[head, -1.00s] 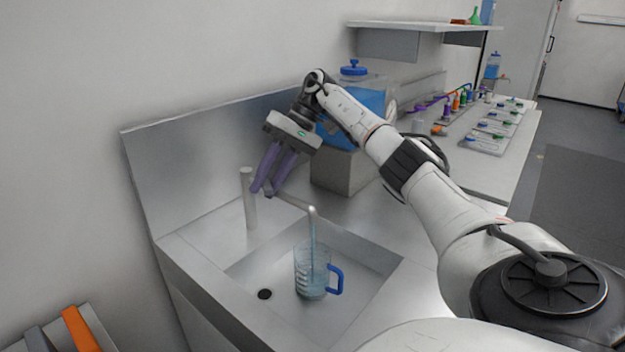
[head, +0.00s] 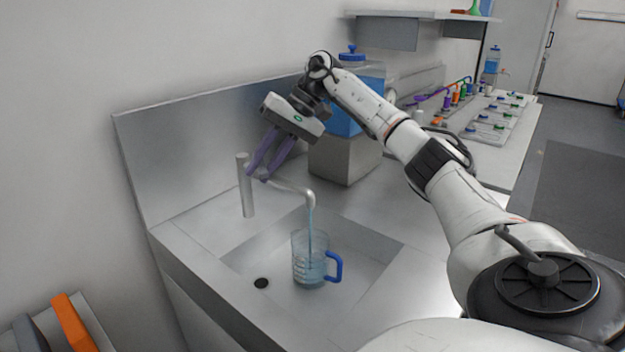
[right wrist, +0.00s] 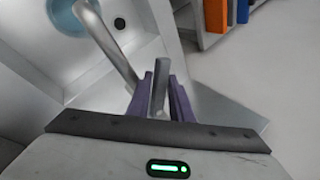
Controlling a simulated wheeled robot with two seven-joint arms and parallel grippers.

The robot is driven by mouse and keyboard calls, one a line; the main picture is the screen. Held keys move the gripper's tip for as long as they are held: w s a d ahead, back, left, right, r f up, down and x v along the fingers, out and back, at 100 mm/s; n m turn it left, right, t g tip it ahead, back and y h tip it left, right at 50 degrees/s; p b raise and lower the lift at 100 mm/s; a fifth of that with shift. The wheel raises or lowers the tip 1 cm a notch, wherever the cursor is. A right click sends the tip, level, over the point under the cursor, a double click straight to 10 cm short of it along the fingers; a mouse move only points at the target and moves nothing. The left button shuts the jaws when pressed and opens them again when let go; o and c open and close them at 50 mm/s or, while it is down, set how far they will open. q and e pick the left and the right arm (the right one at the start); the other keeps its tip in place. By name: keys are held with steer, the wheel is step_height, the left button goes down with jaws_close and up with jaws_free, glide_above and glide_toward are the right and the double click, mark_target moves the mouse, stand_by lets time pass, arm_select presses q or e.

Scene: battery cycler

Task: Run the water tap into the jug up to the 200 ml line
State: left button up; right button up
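The clear jug (head: 308,262) with a blue handle stands upright in the sink under the spout. A thin stream of water (head: 310,232) runs from the tap spout (head: 297,190) into it. Bluish water fills its lower part; the scale marks are too small to read. My right gripper (head: 257,174) is at the tap beside the upright post (head: 245,186). In the right wrist view its purple fingers (right wrist: 161,97) close around the grey tap lever (right wrist: 159,85). The jug's water (right wrist: 68,14) shows at that view's top. My left gripper is out of view.
The sink basin (head: 350,250) has a drain hole (head: 261,283) left of the jug. A blue-filled container (head: 345,118) stands on a grey block behind my right arm. A bench with vials and trays (head: 500,120) is at the right. Orange and grey items (head: 72,322) are at lower left.

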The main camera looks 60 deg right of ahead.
steer(key=shift+s+d+f+m, duration=0.3)
steer(key=shift+d, duration=0.35)
steer(key=shift+o, duration=0.2)
steer(key=shift+w+a+f+m+h+b, duration=0.15)
steer(key=shift+f+m+h+b, duration=0.15)
steer(key=shift+m+h+b, duration=0.25)
steer(key=shift+o, duration=0.2)
steer(key=shift+a+m+t+b, duration=0.15)
steer(key=shift+m+t+b, duration=0.25)
steer(key=shift+m, duration=0.05)
steer(key=shift+w+a+r+m+h, duration=0.25)
steer(key=shift+m+h, duration=0.3)
steer(key=shift+m, duration=0.25)
steer(key=shift+o, duration=0.4)
steer(key=shift+w, duration=0.1)
steer(key=shift+w+a+m+t+h, duration=0.15)
steer(key=shift+m+t+h, duration=0.1)
steer(key=shift+m, duration=0.25)
steer(key=shift+w+a+m+t+h, duration=0.15)
steer(key=shift+m+t, duration=0.1)
steer(key=shift+m, duration=0.25)
